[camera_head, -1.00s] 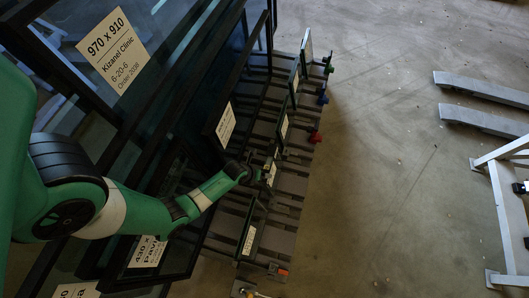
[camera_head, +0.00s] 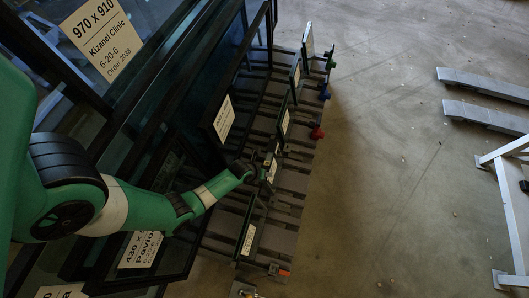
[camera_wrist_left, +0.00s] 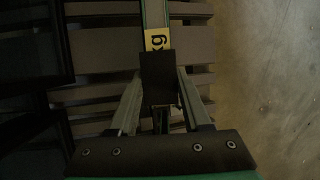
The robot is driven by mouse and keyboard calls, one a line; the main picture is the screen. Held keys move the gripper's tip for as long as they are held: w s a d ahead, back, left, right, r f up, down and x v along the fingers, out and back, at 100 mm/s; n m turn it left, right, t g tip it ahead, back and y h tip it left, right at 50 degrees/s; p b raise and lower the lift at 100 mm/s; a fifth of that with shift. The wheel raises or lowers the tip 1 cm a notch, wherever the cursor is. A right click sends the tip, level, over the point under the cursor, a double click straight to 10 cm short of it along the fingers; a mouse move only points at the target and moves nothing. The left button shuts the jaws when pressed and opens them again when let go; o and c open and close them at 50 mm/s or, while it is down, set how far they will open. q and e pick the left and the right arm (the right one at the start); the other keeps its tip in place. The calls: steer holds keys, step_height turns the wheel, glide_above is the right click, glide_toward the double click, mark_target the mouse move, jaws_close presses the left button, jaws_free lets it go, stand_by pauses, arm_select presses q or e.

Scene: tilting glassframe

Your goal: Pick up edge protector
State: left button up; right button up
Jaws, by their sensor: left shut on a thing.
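My left gripper (camera_head: 258,170) is among the upright glass panes on the slatted rack. In the left wrist view my left gripper (camera_wrist_left: 158,85) has its two fingers closed in on a small dark block (camera_wrist_left: 157,70), which looks like the edge protector. In the head view the block is too small and dark to make out. My right gripper is in neither view.
Large dark-framed panes with a white label (camera_head: 97,38) stand at the left. Smaller labelled panes stand along the slatted rack (camera_head: 283,215), with green (camera_head: 330,64), blue (camera_head: 324,92) and red (camera_head: 317,132) parts at its edge. The concrete floor (camera_head: 390,190) is clear; grey beams (camera_head: 485,85) lie right.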

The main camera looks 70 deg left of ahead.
arm_select(q)
jaws_close()
step_height(320, 180, up, 9)
steer(key=p, duration=0.7)
steer(key=shift+r, duration=0.55)
